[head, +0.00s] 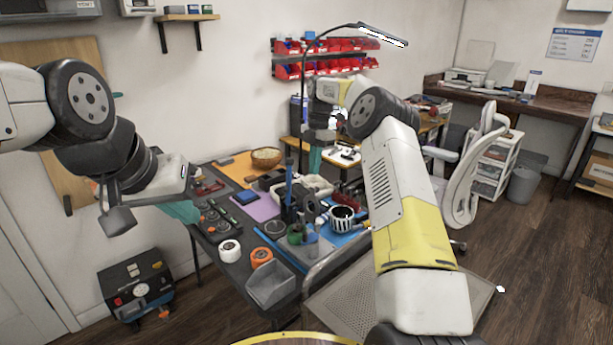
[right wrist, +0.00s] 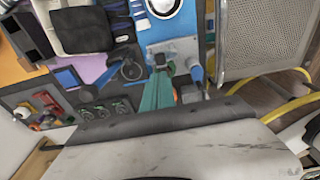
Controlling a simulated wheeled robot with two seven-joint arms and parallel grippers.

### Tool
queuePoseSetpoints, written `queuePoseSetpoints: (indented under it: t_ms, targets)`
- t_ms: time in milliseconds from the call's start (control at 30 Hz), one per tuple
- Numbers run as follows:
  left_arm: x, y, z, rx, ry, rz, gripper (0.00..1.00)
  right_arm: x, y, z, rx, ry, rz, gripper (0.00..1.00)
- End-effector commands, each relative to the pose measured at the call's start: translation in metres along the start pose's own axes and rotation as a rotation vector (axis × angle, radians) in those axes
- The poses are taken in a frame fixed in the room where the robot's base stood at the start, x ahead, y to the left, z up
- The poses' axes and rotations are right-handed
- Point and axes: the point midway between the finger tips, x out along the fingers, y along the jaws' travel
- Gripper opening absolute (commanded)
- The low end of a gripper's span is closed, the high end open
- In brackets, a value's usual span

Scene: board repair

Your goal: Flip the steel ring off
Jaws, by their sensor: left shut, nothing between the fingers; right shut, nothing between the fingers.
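A dark switch panel (head: 217,219) with several round fittings lies on the left part of the desk. It also shows in the right wrist view (right wrist: 97,112), left of my right fingers. I cannot tell which fitting, if any, is the steel ring. My left gripper (head: 183,211) has teal fingers, partly hidden behind my wrist; it is shut and empty, and appears near the panel's left side. My right gripper (head: 315,160) is shut and empty over the back part of the desk. Its teal fingers show in the right wrist view (right wrist: 157,92), pointing down at the desk, apart from the panel.
The desk holds a white tape roll (head: 230,249), an orange roll (head: 261,258), a grey scoop-like bin (head: 272,287), a striped mug (head: 342,219) and a wicker bowl (head: 266,157). A lamp (head: 382,36) arches over the back. A perforated metal seat (head: 375,300) stands in front.

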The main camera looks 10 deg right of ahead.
Motion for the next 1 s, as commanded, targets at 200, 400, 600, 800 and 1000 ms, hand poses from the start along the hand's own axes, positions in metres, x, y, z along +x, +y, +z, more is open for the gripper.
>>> queuePoseSetpoints:
  t_ms: [200,400,600,800,1000]
  targets:
    - [0.000,0.000,0.000,0.000,0.000,0.000,0.00,-0.021,0.001,-0.005,-0.004,0.009,-0.003,0.00]
    - [0.000,0.000,0.000,0.000,0.000,0.000,0.00,-0.023,0.001,-0.007,-0.006,0.012,-0.005,0.00]
    - [0.000,0.000,0.000,0.000,0.000,0.000,0.00,-0.026,0.001,-0.009,-0.001,0.009,-0.003,0.00]
    - [0.000,0.000,0.000,0.000,0.000,0.000,0.00,-0.073,-0.010,-0.032,0.127,-0.043,0.039,0.00]
    - [0.000,0.000,0.000,0.000,0.000,0.000,0.00,-0.136,-0.050,-0.075,0.411,-0.101,0.131,0.00]
